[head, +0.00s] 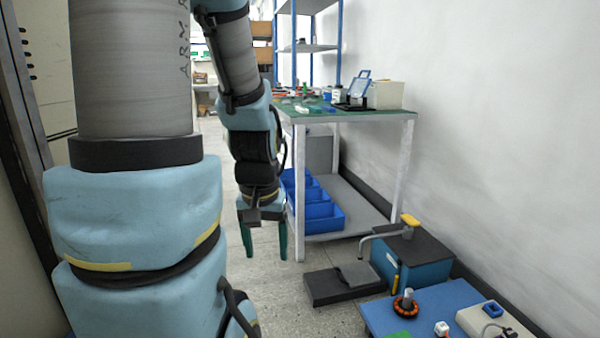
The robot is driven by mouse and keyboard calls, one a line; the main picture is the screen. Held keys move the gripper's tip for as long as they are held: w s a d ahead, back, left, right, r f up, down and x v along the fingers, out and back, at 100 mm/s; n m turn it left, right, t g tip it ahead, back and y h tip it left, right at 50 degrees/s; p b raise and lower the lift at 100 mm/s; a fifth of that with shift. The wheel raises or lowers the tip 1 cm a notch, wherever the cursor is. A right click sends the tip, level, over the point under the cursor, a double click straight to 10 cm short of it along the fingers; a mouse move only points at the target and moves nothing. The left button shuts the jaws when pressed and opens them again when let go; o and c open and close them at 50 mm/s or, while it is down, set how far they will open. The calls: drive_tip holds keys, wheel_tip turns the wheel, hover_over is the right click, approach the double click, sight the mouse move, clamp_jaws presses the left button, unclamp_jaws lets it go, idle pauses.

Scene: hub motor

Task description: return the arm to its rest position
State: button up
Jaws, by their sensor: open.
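My arm fills the left and middle of the head view. My gripper (265,244) hangs down at the end of the arm, with two green fingers spread apart and nothing between them. It is in front of the left side of a white-framed workbench, above the speckled floor. Much of the view on the left is hidden behind my arm.
The workbench (350,116) has a green top with small items and blue bins (318,215) on its lower shelf. At lower right are a dark flat block (342,286), a teal box (412,258) and a blue low table (440,308). A white wall bounds the right.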

wheel_tip(320, 180, up, 26)
drive_tip(key=p, duration=2.3)
drive_tip(key=shift+f, duration=0.15)
